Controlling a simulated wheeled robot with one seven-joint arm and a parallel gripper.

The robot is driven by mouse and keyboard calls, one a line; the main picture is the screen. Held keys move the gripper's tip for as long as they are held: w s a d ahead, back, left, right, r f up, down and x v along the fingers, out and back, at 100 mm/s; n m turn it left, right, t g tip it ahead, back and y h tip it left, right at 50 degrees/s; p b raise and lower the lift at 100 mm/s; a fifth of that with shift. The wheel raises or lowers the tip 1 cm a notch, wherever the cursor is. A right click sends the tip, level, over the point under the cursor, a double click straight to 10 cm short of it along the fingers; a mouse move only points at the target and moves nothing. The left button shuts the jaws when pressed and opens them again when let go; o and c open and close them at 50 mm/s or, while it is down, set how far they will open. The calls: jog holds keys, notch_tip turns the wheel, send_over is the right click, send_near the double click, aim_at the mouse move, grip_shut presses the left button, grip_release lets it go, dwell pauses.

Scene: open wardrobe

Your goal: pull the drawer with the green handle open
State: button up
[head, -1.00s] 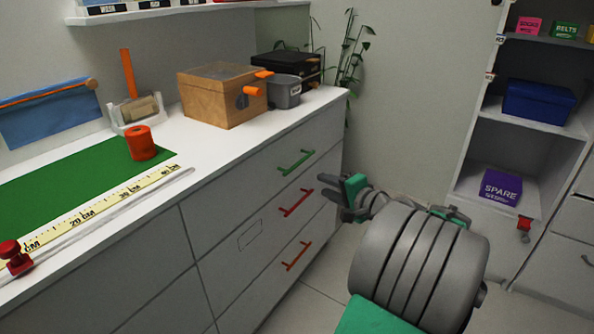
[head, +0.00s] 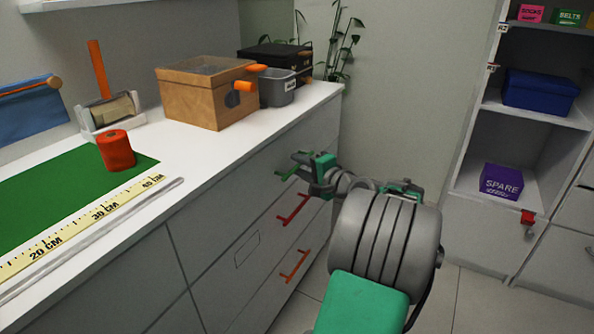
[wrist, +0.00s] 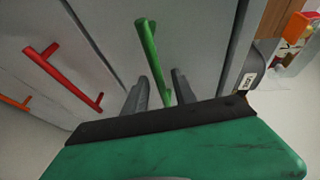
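The green handle (head: 286,174) is on the top drawer (head: 262,178) of the white cabinet, which is closed. In the head view my gripper (head: 300,170) is right at this handle and hides part of it. In the wrist view the green handle (wrist: 148,45) runs down between the two dark fingers of my gripper (wrist: 158,88). The fingers stand apart with gaps on both sides of the handle, so my gripper is open. I cannot tell whether a finger touches the handle.
Below are drawers with a red handle (head: 293,209) and an orange handle (head: 295,266). On the countertop stand a wooden box (head: 190,100), a grey bin (head: 277,88) and a red roll (head: 116,151). Open shelves (head: 545,120) stand at the right. The floor (head: 470,295) between is clear.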

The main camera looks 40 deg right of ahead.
jog(key=shift+w, duration=0.1)
grip_shut()
jog(key=shift+a, duration=0.1)
dwell(1.2)
